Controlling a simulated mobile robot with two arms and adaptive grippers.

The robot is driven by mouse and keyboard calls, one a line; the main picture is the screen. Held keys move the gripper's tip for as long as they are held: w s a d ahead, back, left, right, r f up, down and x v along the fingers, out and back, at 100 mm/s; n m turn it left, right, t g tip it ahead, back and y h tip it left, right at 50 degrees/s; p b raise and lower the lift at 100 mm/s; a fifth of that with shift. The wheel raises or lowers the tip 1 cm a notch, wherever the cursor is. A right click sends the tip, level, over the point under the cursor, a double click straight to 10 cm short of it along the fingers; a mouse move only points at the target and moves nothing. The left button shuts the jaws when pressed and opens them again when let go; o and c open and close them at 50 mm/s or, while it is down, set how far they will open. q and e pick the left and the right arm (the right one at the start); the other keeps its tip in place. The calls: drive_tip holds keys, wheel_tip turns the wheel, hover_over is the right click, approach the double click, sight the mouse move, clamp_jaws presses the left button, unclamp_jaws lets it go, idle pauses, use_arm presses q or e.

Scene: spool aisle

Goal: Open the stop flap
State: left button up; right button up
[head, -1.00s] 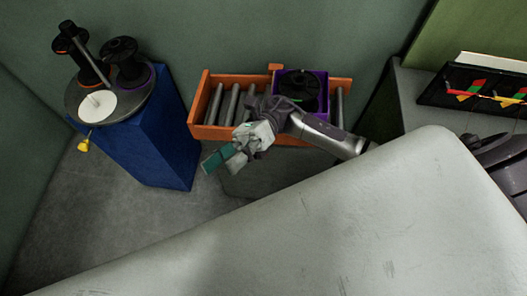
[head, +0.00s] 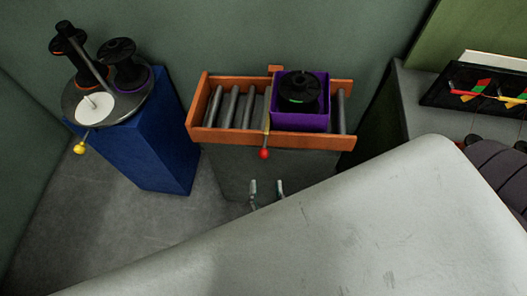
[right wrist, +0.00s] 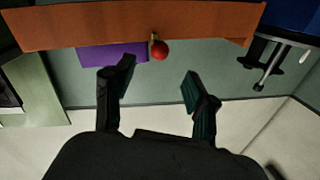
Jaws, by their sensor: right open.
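The stop flap (head: 267,107) is a narrow upright plate across the orange roller tray (head: 225,136), against the left side of a purple bin (head: 300,121). Its lever ends in a red knob (head: 264,154) hanging in front of the tray's front wall. My right gripper (head: 267,187) is open and empty, below the knob in the head view, with only its fingertips showing past the pale surface. In the right wrist view, the red knob (right wrist: 160,50) lies beyond the gap between the open fingers (right wrist: 158,80), not touching them. My left gripper is not in view.
A black spool (head: 299,91) sits in the purple bin. A blue pedestal (head: 160,140) with a turntable and black spools stands at left. A large pale surface (head: 300,240) fills the foreground. A grey bench with a black tray (head: 465,85) is at right.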

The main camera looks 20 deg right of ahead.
sight(263, 154)
drive_tip(key=p+x, duration=0.1)
drive_tip(key=x, duration=0.9)
drive_tip(key=shift+w+d, duration=0.1)
drive_tip(key=shift+w, duration=0.15)
clamp_jaws()
